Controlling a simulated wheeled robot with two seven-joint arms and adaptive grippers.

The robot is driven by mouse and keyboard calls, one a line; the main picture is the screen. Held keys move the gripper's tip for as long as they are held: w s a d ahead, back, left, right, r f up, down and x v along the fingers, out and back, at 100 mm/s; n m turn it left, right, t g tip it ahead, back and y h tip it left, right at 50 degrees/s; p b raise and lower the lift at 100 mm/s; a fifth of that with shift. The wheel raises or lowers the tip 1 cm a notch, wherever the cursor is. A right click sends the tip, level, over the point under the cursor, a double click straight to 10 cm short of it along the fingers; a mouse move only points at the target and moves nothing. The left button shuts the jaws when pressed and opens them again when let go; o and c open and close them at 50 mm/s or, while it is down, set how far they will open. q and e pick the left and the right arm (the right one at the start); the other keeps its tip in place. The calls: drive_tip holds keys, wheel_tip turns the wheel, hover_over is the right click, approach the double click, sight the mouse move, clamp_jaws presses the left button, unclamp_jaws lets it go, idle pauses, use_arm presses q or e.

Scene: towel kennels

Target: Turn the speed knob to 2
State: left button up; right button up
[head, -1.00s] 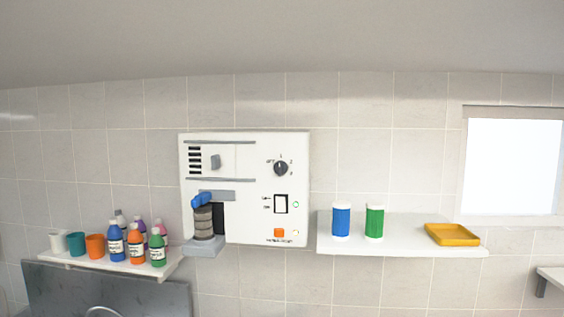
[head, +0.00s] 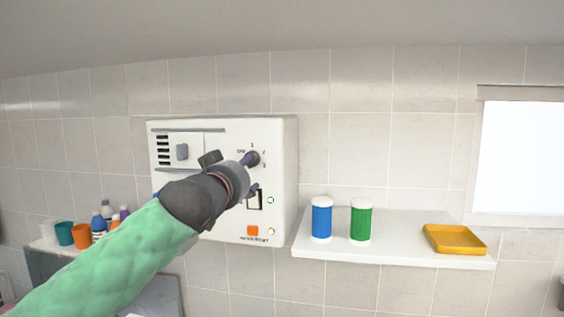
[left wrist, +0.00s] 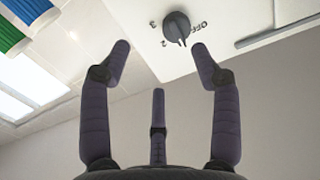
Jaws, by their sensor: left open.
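The speed knob is a dark round knob on the white control panel (head: 286,180). In the left wrist view the knob (left wrist: 176,26) shows near the top, with OFF printed to its right and small numerals to its left. Its ridge points down in that picture, between OFF and the numerals. My left gripper (head: 253,174) is open and empty in front of the panel; in the head view a finger overlaps the knob. In the left wrist view the knob lies beyond the spread fingertips (left wrist: 161,50), apart from them. My right gripper is not in view.
A grey slider (head: 182,152), a rocker switch and an orange button (head: 252,230) sit on the same panel. A shelf (head: 400,255) at right holds a blue canister (head: 321,220), a green canister (head: 361,222) and a yellow tray (head: 455,240). Bottles and cups stand at left.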

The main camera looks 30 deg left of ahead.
use_arm(q)
drive_tip(key=w+a+p, duration=0.1)
drive_tip(key=w, duration=0.1)
drive_tip(key=w+a+p, duration=0.1)
drive_tip(key=w, duration=0.2)
drive_tip(key=w+a+r+p, duration=0.1)
drive_tip(key=w+a+p, duration=0.1)
drive_tip(key=w, duration=0.1)
drive_tip(key=shift+w, duration=0.2)
drive_tip(key=shift+s+a, duration=0.1)
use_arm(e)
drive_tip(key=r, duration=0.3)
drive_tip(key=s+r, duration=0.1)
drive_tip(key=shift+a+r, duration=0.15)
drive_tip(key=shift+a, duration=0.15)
use_arm(q)
drive_tip(key=shift+c, duration=1.4)
drive_tip(key=shift+s, duration=0.1)
drive_tip(key=c, duration=0.9)
